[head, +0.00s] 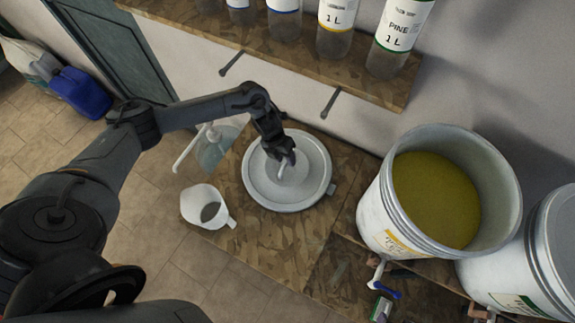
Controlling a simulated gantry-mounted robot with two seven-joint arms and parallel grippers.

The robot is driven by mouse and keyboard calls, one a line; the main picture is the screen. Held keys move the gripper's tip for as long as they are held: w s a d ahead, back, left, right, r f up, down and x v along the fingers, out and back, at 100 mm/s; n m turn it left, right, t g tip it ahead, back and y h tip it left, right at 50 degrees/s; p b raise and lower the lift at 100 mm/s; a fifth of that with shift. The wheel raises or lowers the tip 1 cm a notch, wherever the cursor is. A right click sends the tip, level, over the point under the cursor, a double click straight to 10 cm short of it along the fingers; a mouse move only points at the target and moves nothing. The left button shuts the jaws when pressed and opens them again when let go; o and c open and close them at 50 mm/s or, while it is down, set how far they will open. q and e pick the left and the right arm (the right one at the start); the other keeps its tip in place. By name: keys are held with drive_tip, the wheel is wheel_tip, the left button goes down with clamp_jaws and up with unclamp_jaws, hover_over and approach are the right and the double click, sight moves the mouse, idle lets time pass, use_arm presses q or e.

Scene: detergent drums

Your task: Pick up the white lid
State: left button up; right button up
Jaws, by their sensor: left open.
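The white lid (258,190) is round with a raised rim and lies flat on the wooden bench (265,245). My left gripper (286,165) is over the middle of the lid, pointing down, with its fingers open. A small light handle or knob (283,173) shows at the fingertips near the lid's centre. I cannot tell whether the fingers touch it. My right gripper is not in view.
An open drum of yellow liquid (435,200) and a closed drum (520,262) stand right. A shelf (290,50) with several bottles runs above.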

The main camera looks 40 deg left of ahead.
use_arm(q)
drive_tip(key=shift+f, duration=0.25)
clamp_jaws()
idle(0.3)
